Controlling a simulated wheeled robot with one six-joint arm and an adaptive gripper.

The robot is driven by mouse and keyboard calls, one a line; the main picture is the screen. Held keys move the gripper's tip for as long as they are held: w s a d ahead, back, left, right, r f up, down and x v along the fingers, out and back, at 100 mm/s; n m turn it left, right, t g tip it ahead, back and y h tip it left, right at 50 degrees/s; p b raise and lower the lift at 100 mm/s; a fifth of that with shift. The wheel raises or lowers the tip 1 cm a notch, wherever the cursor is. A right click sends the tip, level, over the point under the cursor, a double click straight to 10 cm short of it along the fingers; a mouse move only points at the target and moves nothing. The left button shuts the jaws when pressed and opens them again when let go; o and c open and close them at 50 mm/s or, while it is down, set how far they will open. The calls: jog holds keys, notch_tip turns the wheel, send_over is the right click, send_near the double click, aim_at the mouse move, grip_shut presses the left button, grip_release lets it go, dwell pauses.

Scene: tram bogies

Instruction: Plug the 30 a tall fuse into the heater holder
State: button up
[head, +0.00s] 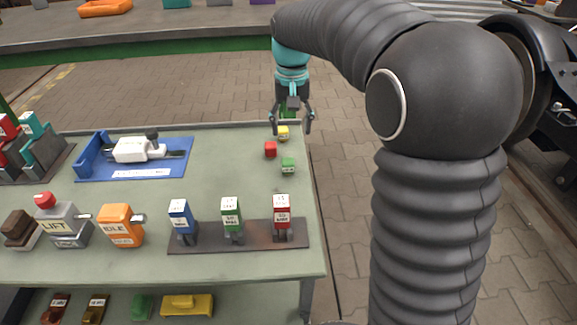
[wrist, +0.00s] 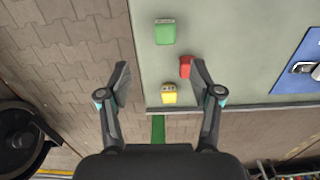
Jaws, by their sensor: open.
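Three small fuse-like blocks lie at the table's right edge: yellow (head: 283,133), red (head: 270,150) and green (head: 288,166). The wrist view also shows the yellow (wrist: 169,95), red (wrist: 185,67) and green (wrist: 165,32) blocks. The red one is partly hidden by a finger. Three taller labelled pieces stand upright on a dark strip (head: 205,246): blue (head: 180,215), green (head: 231,213) and red (head: 281,211). Their small labels are unreadable, so I cannot tell which is 30 A or the heater holder. My gripper (head: 291,124) (wrist: 160,75) is open and empty above the table's far right corner, near the yellow block.
A blue tray (head: 90,170) holds a white device (head: 137,149). Along the left stand a grey LIFT unit (head: 64,228), an orange IDLE unit (head: 121,226) and a grey rack (head: 37,153). Coloured parts lie on the shelf below. The table (head: 225,170) is clear around its middle.

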aim_at(288, 160)
notch_tip(288, 160, down, 7)
jog(key=shift+f+b, duration=0.1)
jog(key=shift+b, duration=0.2)
jog(key=f, duration=0.2)
jog(key=a+f, duration=0.1)
jog(key=f, duration=0.1)
jog(key=shift+s, duration=0.15)
jog(key=shift+f, duration=0.55)
jog(key=c, duration=1.1)
